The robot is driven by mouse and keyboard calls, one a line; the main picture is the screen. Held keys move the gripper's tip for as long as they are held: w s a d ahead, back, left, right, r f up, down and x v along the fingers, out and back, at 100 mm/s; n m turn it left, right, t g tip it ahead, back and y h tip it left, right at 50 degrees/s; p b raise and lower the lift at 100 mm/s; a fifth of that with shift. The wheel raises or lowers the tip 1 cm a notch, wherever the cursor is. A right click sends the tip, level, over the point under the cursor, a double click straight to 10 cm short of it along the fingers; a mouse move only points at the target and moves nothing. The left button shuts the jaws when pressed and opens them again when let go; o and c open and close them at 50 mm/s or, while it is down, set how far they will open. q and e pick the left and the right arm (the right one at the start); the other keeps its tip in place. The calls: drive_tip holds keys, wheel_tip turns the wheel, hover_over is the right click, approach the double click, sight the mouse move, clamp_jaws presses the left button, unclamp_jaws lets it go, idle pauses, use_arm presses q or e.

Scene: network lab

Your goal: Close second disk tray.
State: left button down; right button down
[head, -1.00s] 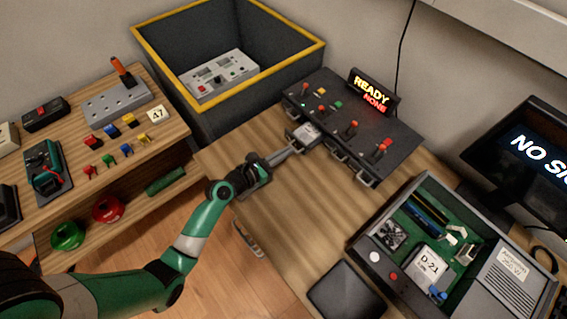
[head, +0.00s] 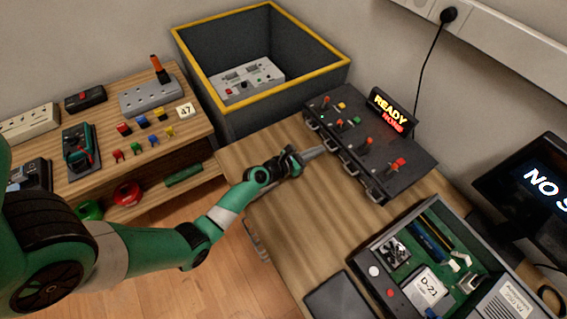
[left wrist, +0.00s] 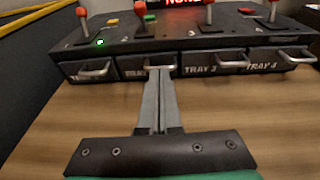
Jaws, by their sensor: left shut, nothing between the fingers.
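The black disk unit (head: 385,170) stands on the wooden desk, its tray fronts facing my left arm. In the left wrist view the second tray (left wrist: 131,73) sits level with its neighbours in the unit's front, looking pushed in. My left gripper (head: 322,151) is shut and empty, its fingers pointing at the second tray. In the left wrist view the fingertips (left wrist: 159,71) are at the second tray's handle and hide part of it; I cannot tell whether they touch. The first tray (left wrist: 88,72), third tray (left wrist: 205,65) and fourth tray (left wrist: 280,60) look shut too. My right gripper is not in view.
Red-knobbed levers (head: 368,142) stand on top of the unit, beside a lit "READY" sign (head: 391,109). An open computer case (head: 440,262) is on the desk at the lower right. A yellow-rimmed bin (head: 262,75) stands behind. The desk before the trays is clear.

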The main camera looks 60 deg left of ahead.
use_arm(q)
drive_tip(key=p+v, duration=0.3)
drive_tip(key=v, duration=0.9)
drive_tip(key=shift+s+d, duration=0.15)
drive_tip(key=shift+s, duration=0.25)
drive_tip(key=shift+w+d, duration=0.1)
